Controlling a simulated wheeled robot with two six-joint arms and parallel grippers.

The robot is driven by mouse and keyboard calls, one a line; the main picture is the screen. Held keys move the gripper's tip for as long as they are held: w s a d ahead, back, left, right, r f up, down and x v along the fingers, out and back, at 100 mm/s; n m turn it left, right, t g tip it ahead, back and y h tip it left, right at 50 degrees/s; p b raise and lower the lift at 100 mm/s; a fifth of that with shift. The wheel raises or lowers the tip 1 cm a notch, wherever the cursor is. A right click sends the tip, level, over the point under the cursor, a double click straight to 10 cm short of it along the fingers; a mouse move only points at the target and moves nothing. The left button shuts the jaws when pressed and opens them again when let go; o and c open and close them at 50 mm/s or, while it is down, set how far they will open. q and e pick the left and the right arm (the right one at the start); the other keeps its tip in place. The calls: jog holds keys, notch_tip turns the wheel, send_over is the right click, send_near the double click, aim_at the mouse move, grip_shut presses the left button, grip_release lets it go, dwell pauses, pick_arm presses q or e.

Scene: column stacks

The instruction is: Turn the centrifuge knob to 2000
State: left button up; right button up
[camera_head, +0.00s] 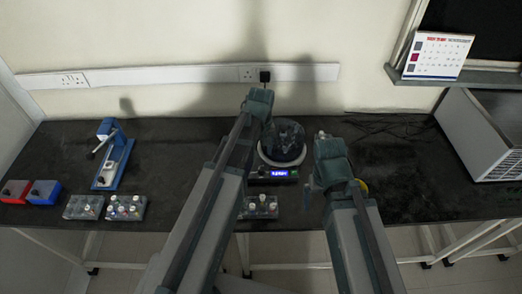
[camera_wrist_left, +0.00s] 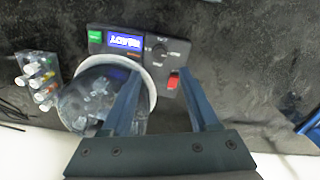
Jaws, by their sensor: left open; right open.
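The centrifuge (camera_head: 282,158) stands on the dark bench, with a round bowl and a lit blue display (camera_head: 279,173) on its front panel. In the left wrist view its panel shows a blue display (camera_wrist_left: 124,41), a green patch (camera_wrist_left: 95,37), a dark knob (camera_wrist_left: 158,50) with small markings around it, and a red switch (camera_wrist_left: 173,80). The knob's pointer and the display text are too small to read. My left gripper (camera_wrist_left: 160,76) is open, its fingers over the bowl rim and beside the switch, apart from the knob. My right gripper (camera_head: 309,188) is open, right of the centrifuge, and partly hidden.
A rack of capped tubes (camera_head: 259,207) stands in front of the centrifuge; two more racks (camera_head: 125,208) stand at left. A blue device (camera_head: 114,160), red and blue boxes (camera_head: 43,192) and a large grey box (camera_head: 485,135) flank the bench. Cables (camera_head: 385,122) lie behind.

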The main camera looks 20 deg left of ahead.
pick_arm(q)
notch_tip(320, 180, up, 5)
jog(key=p, duration=0.4)
jog(key=shift+r, duration=0.1)
pick_arm(e)
notch_tip(320, 180, up, 5)
jog(key=shift+r, duration=0.1)
